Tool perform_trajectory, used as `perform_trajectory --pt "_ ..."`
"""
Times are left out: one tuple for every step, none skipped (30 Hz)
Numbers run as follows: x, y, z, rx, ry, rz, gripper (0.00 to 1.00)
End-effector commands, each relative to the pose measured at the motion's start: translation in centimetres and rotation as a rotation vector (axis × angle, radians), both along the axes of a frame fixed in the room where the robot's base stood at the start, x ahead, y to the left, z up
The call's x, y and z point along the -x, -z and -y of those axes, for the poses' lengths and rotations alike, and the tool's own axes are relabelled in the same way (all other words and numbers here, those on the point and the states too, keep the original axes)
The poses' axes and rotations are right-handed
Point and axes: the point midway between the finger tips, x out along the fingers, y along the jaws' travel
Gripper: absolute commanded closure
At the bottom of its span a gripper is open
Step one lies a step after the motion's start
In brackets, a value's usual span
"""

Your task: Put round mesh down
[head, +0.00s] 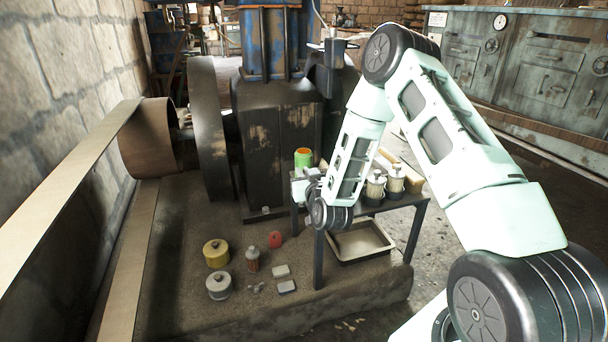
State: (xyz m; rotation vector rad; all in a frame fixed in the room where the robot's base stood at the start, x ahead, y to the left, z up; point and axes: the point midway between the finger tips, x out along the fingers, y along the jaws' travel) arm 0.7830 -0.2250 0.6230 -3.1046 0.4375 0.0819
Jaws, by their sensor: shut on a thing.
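My gripper (302,188) is at the left end of a small dark table (408,200), low over its edge and left of my wrist. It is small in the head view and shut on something. The held thing is too small and too hidden by the gripper to make out its shape or any mesh. No round mesh can be clearly told apart elsewhere. A green and orange can (303,157) shows just behind my gripper; I cannot tell whether they touch.
Two jars (385,185) stand on the table, with a pale tray (360,241) below. A yellow tin (215,253), a grey tin (219,286), a bottle (252,259), a red object (275,239) and small blocks (286,287) lie on the plinth. The engine (275,140) rises behind.

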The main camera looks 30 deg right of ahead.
Motion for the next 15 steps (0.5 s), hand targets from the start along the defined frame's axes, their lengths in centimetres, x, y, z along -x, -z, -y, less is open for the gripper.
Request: perform_trajectory --pt "-0.02 0.27 -0.01 0.0 0.0 0.001 1.0" --pt "-0.03 0.36 -0.02 0.0 0.0 0.001 1.0" --pt "-0.02 0.48 -0.01 0.0 0.0 0.001 1.0" --pt "-0.03 0.56 -0.02 0.0 0.0 0.001 1.0" --pt "-0.02 0.65 -0.02 0.0 0.0 0.001 1.0" --pt "-0.02 0.77 -0.01 0.0 0.0 0.001 1.0" --pt "-0.02 0.85 -0.01 0.0 0.0 0.001 1.0" --pt "-0.02 0.94 -0.01 0.0 0.0 0.001 1.0" --pt "-0.02 1.01 0.0 0.001 0.0 0.001 1.0" --pt "-0.01 0.97 0.0 0.0 0.0 0.0 0.85" --pt "0.0 0.93 0.0 0.0 0.0 0.0 0.76" --pt "0.0 0.92 0.0 0.0 0.0 0.0 0.68" --pt "0.0 0.91 0.0 0.0 0.0 0.0 0.68" --pt "0.0 0.91 0.0 0.0 0.0 0.0 0.68" --pt "0.0 0.91 0.0 0.0 0.0 0.0 0.68"
